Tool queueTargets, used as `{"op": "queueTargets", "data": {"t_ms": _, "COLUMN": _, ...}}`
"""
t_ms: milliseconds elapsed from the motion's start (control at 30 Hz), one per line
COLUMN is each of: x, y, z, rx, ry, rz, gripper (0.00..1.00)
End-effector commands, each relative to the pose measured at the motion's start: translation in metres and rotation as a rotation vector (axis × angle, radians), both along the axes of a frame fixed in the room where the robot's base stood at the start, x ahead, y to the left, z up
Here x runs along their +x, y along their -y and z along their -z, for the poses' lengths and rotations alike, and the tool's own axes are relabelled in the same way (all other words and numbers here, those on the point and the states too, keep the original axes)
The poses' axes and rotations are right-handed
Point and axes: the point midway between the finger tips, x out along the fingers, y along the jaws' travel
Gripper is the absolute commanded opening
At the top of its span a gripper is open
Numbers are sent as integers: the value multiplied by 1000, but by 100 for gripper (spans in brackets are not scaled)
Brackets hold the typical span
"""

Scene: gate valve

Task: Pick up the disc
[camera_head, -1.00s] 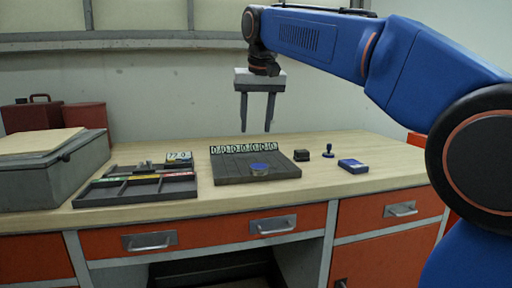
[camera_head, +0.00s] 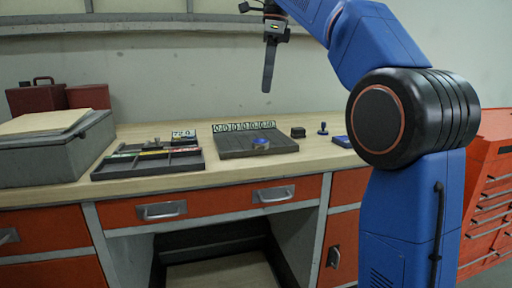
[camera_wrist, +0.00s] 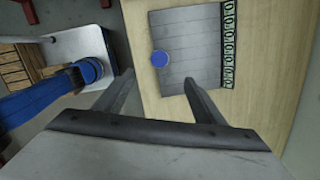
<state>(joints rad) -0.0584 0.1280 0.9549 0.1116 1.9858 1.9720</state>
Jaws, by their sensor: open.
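The disc (camera_head: 261,142) is small and blue-topped and lies on the dark slotted board (camera_head: 232,147) on the workbench, near the board's front edge. In the wrist view the blue disc (camera_wrist: 160,59) sits near the edge of the grey board (camera_wrist: 190,40), away from the numbered strip. My gripper (camera_head: 268,88) is in the air above and behind the board, apart from the disc. In the wrist view its two fingers (camera_wrist: 160,85) are spread with nothing between them.
A divided tray (camera_head: 150,169) with small items stands left of the board. A grey box (camera_head: 50,155) is farther left. A strip of number tiles (camera_head: 244,126) lines the board's back.

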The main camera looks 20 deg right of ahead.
Motion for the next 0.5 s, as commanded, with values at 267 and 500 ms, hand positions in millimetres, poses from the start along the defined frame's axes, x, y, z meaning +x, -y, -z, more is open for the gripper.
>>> {"op": "queueTargets", "data": {"t_ms": 267, "x": -1, "y": 4, "z": 6, "rx": 12, "ry": -29, "rz": 100, "gripper": 64}}
{"op": "queueTargets", "data": {"t_ms": 500, "x": 1, "y": 0, "z": 41, "rx": 11, "ry": -32, "rz": 98, "gripper": 64}}
